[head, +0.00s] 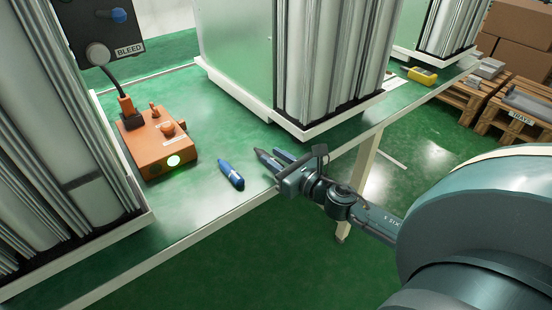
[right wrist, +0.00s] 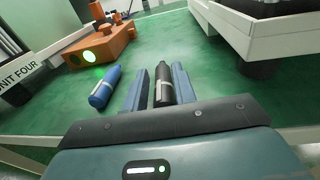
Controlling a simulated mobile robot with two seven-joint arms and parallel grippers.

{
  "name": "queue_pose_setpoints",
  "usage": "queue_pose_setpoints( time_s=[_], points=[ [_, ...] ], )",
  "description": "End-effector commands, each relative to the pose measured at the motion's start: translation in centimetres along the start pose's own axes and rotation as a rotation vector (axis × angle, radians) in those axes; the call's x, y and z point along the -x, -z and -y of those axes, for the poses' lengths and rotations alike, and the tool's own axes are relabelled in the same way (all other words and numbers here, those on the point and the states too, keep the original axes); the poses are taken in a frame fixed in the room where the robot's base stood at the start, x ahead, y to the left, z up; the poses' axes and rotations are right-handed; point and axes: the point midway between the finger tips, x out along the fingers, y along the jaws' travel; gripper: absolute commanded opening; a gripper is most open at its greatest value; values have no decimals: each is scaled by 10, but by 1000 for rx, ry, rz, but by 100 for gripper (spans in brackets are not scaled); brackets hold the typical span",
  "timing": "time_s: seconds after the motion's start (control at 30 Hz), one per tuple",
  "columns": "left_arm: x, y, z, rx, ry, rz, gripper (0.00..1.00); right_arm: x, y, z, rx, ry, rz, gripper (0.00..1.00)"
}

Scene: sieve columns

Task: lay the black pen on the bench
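The black pen (right wrist: 163,86) lies lengthwise between the two blue fingers of my right gripper (right wrist: 160,86), with a pale band around it. In the head view the pen (head: 267,160) and the right gripper (head: 275,160) are low over the near edge of the green bench (head: 215,205). The pen's rear end is hidden by the gripper. I cannot tell whether the pen touches the bench top. My left gripper is not in view.
A blue pen (head: 231,175) lies on the bench to the left of the black pen. An orange box (head: 152,145) with a lit green light stands farther left. Columns on white bases (head: 318,128) stand right and left.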

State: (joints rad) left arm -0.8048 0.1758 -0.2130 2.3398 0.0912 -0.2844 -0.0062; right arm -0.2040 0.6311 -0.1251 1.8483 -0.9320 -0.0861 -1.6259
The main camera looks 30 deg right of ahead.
Motion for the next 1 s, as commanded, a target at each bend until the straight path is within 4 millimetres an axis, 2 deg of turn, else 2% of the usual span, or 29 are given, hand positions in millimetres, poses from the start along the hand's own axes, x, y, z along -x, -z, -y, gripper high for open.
queue_pose_setpoints(
  time_s=[0.03,0.17,0.5,0.67,1.0],
  points=[
    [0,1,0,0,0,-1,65,0,0,0,0,0,0,31],
    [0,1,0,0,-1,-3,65,0,0,0,0,0,0,42],
    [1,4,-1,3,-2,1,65,2,-5,0,-1,0,-1,42],
    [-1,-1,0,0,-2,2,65,22,-1,0,-1,0,-3,42],
    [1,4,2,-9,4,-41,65,86,0,0,-4,2,-2,42]
  ],
)
